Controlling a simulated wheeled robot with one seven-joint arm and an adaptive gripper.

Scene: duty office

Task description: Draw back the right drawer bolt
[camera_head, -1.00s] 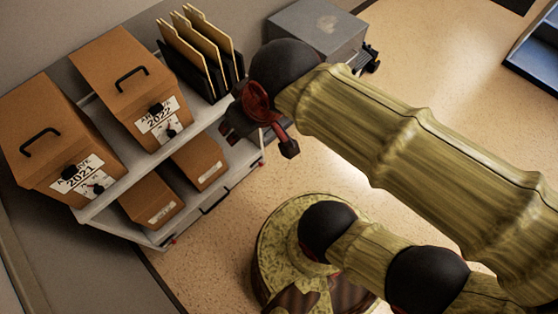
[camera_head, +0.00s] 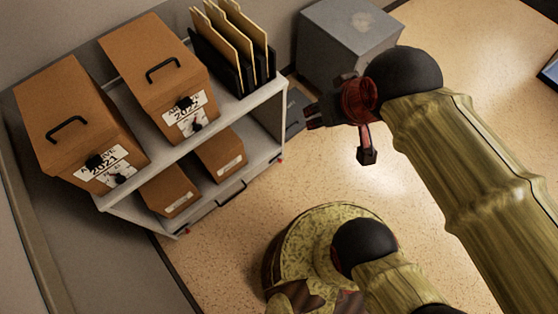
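A grey shelf unit (camera_head: 264,105) has a low drawer with a dark bar handle (camera_head: 231,193). A small red-tipped fitting (camera_head: 280,160) sits at the drawer's right end and looks like the right bolt; its position is too small to read. A similar red-tipped fitting (camera_head: 178,235) is at the left end. My gripper (camera_head: 314,115) is in the air right of the shelf unit, pointing left, above and to the right of the right fitting and apart from it in the picture. Nothing shows in it, and its finger gap is unclear.
Archive boxes marked 2021 (camera_head: 75,120) and 2022 (camera_head: 155,75) and a black folder rack (camera_head: 222,62) stand on the top shelf. Smaller brown boxes (camera_head: 220,155) sit below. A grey cabinet (camera_head: 335,42) stands behind my gripper.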

